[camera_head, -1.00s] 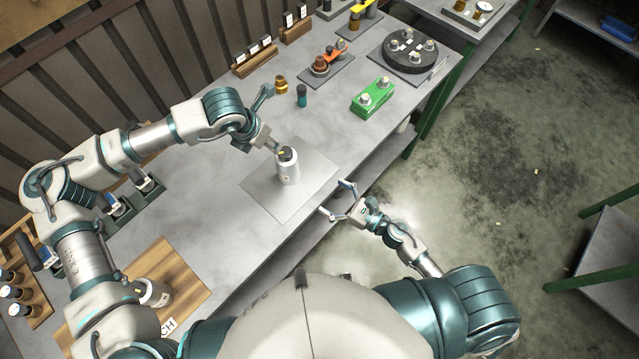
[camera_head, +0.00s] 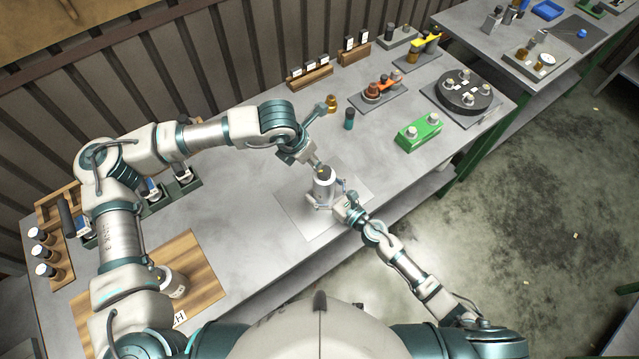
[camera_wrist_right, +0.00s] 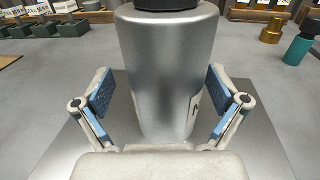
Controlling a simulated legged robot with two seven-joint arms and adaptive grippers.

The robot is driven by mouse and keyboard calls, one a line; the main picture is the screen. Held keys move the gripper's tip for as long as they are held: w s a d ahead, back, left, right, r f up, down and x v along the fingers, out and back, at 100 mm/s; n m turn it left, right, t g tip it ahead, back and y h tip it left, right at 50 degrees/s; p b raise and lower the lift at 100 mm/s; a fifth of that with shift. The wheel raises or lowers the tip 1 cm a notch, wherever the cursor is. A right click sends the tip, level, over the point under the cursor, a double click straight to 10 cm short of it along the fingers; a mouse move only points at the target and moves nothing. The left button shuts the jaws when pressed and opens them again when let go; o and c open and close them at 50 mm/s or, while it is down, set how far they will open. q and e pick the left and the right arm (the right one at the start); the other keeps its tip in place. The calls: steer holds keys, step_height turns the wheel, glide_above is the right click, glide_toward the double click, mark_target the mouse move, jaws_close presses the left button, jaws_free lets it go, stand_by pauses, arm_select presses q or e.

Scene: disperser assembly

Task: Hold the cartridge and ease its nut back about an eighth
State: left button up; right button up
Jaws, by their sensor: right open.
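The cartridge (camera_head: 323,188) is a silver-white cylinder standing upright on a grey mat (camera_head: 293,204), with a dark nut (camera_head: 323,170) on top. In the right wrist view the cartridge (camera_wrist_right: 165,75) fills the middle, and the dark underside of its top (camera_wrist_right: 165,4) is cut off by the upper edge. My right gripper (camera_head: 328,195) is open, with one finger on each side of the cartridge; the left-hand finger in the wrist view (camera_wrist_right: 160,92) stands apart from it. My left gripper (camera_head: 315,162) is at the nut from the upper left; its fingers are too small to read.
A teal-and-black bottle (camera_head: 349,120) and a brass part (camera_head: 331,103) stand behind the cartridge. A green block (camera_head: 419,134) and a black round fixture (camera_head: 464,92) are to the right. A wooden board (camera_head: 205,262) lies at front left. The bench between is clear.

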steer(key=shift+w+a, duration=0.1)
steer(key=shift+w, duration=0.3)
steer(key=shift+d, duration=0.6)
steer(key=c, duration=0.4)
steer(key=shift+a, duration=0.6)
steer(key=c, duration=1.2)
steer(key=o, duration=1)
steer(key=shift+a, duration=0.1)
steer(key=shift+c, duration=0.2)
steer(key=c, duration=0.4)
steer(key=shift+d, duration=0.2)
steer(key=c, duration=0.7)
arm_select(q)
steer(key=shift+d, duration=0.8)
arm_select(e)
steer(key=shift+o, duration=0.2)
steer(key=shift+d, duration=0.3)
